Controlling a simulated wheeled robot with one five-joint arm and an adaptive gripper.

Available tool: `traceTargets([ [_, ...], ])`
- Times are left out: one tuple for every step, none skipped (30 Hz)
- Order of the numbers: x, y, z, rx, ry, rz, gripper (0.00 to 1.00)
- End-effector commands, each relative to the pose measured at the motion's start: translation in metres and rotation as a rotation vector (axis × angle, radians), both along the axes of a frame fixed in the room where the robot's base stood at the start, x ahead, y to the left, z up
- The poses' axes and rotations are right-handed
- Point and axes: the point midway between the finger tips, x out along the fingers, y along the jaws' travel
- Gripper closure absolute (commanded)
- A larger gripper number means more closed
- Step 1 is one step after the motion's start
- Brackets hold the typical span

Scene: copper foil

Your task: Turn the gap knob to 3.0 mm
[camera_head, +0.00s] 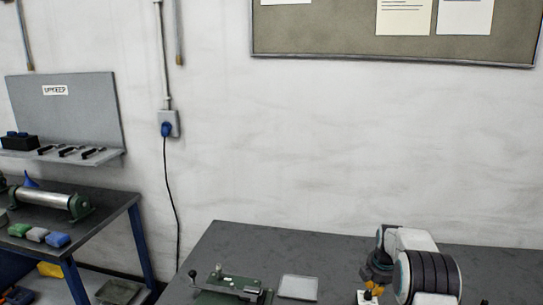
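A small green device (232,284) with metal parts sits on the dark table at the bottom of the view, partly cut off by the lower edge. A black ball on a thin lever (192,274) stands at its left. I cannot tell which part is the gap knob, and no scale or reading is legible. My white and black arm reaches in at the lower right. My gripper end (371,294), with yellow-orange parts, points down to the right of the device and apart from it. Its fingertips are not clear, and I see nothing held.
A pale flat tray (298,287) lies between the device and my arm. The dark table (330,250) is otherwise bare behind them. A second bench at left holds a metal roller (45,198) and coloured blocks (38,235). A blue-plugged cable (172,190) hangs down the wall.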

Motion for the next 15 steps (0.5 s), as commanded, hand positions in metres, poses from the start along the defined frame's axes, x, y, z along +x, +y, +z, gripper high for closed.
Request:
traceTargets([
  [0.0, 0.0, -0.007, 0.0, 0.002, 0.0, 1.0],
  [-0.001, 0.0, -0.009, 0.001, 0.003, 0.0, 1.0],
  [-0.001, 0.0, -0.013, 0.001, 0.003, 0.0, 1.0],
  [0.0, 0.0, -0.017, 0.001, 0.003, 0.0, 1.0],
  [-0.001, 0.0, -0.02, 0.001, 0.003, 0.0, 1.0],
  [-0.001, 0.0, -0.024, 0.001, 0.004, 0.0, 1.0],
  [-0.001, 0.0, -0.029, 0.0, 0.002, 0.0, 1.0],
  [0.0, 0.0, -0.033, 0.0, 0.001, 0.0, 1.0],
  [0.0, 0.0, -0.036, 0.0, 0.0, 0.0, 1.0],
  [0.0, 0.0, -0.039, 0.0, 0.0, 0.0, 1.0],
  [0.0, 0.0, -0.041, 0.0, 0.0, 0.0, 1.0],
  [0.0, 0.0, -0.044, 0.0, 0.0, 0.0, 1.0],
  [0.0, 0.0, -0.045, 0.0, 0.0, 0.0, 1.0],
  [0.0, 0.0, -0.047, 0.0, 0.0, 0.0, 1.0],
  [0.0, 0.0, -0.049, 0.0, 0.0, 0.0, 1.0],
])
